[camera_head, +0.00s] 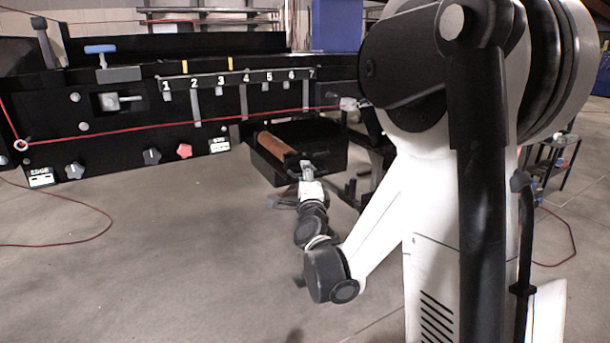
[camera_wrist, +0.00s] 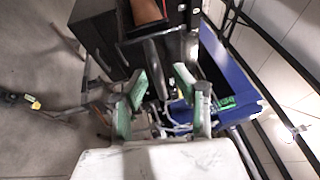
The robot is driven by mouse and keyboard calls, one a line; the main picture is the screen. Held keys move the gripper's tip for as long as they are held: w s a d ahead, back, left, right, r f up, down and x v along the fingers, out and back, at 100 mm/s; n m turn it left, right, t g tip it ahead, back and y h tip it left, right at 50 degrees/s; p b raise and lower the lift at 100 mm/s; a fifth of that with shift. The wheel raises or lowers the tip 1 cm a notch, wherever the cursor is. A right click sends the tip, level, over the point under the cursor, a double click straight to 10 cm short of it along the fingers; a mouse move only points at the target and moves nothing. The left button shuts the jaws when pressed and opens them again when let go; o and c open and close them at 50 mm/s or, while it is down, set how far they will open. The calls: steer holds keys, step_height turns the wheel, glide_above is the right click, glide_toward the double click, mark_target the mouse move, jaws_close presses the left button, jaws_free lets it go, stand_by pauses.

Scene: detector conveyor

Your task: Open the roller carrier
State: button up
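The roller carrier (camera_head: 318,140) is a black box-like unit below the right part of the conveyor, with a brown roller (camera_head: 277,143) along its left side. The wrist view shows the roller (camera_wrist: 146,12) at the top edge and the carrier's black body (camera_wrist: 98,42) beside it. My gripper (camera_head: 308,168) is at the carrier's near end. In the wrist view my gripper (camera_wrist: 162,84) has its green-padded fingers spread apart. A dark bar (camera_wrist: 154,58) runs from below the roller towards the gap between the fingertips. I cannot tell whether the fingers touch it.
The black conveyor frame (camera_head: 130,120) carries numbered marks, knobs and a red cord (camera_head: 150,128). A blue box (camera_wrist: 235,90) and dark rails are to the right in the wrist view. The floor (camera_head: 150,260) in front is mostly clear, with a red cable at left.

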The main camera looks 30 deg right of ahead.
steer(key=v, duration=1.2)
stand_by(0.3)
steer(key=s+a+r+n+g+y+p, duration=0.2)
steer(key=a+r+n+y+p, duration=0.15)
steer(key=a+n, duration=0.35)
steer(key=s+a+r+n+g+y+p, duration=0.1)
steer(key=a+r+n+g+y+p, duration=0.15)
steer(key=a+n+y, duration=0.35)
steer(key=s+r+n+g+h+p, duration=0.1)
steer(key=s+n+g+p, duration=0.4)
steer(key=s+n, duration=0.5)
steer(key=s+g+h, duration=0.1)
steer(key=s+g, duration=0.1)
steer(key=s, duration=0.6)
steer(key=shift+a+p, duration=0.2)
steer(key=shift+p, duration=0.1)
